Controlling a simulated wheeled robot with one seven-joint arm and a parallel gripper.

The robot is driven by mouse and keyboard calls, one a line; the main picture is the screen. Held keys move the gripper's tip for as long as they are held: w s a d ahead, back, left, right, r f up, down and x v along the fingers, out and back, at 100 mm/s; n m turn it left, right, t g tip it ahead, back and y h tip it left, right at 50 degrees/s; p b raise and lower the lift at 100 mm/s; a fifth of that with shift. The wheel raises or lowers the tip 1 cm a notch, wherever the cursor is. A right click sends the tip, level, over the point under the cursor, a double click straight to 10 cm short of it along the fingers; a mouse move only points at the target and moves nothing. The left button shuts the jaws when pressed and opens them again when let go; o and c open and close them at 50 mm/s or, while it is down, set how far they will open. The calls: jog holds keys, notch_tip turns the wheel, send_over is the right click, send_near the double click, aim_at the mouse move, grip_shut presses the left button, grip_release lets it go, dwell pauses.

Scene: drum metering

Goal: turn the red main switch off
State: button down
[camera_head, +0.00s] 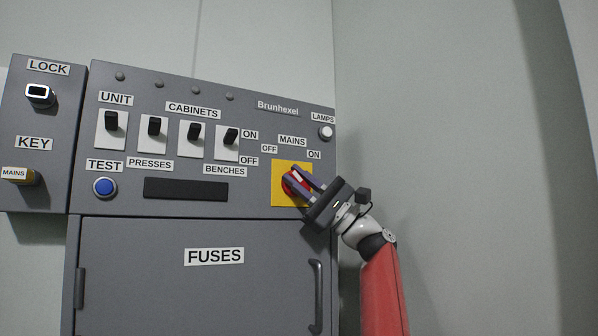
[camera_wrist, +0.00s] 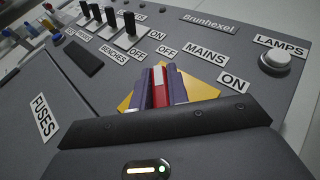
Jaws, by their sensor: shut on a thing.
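The red main switch (camera_head: 289,187) sits on a yellow plate (camera_head: 279,198) at the right of the grey panel, below the MAINS label. Its red handle with a white mark also shows in the wrist view (camera_wrist: 159,92). My gripper (camera_head: 293,174) has its two dark purple fingers on either side of the handle, shut on it; the fingers also show in the wrist view (camera_wrist: 160,84). The fingers hide part of the switch.
Several black toggle switches (camera_head: 194,131) stand in a row to the left. A white LAMPS button (camera_head: 326,132) is above right, and a blue TEST button (camera_head: 104,187) is far left. The FUSES door (camera_head: 190,290) with its handle (camera_head: 317,297) is below. Bare wall lies to the right.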

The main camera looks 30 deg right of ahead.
dwell(0.4)
jog(key=c, duration=1.4)
grip_release()
jog(key=shift+o, duration=0.2)
jog(key=shift+f, duration=0.1)
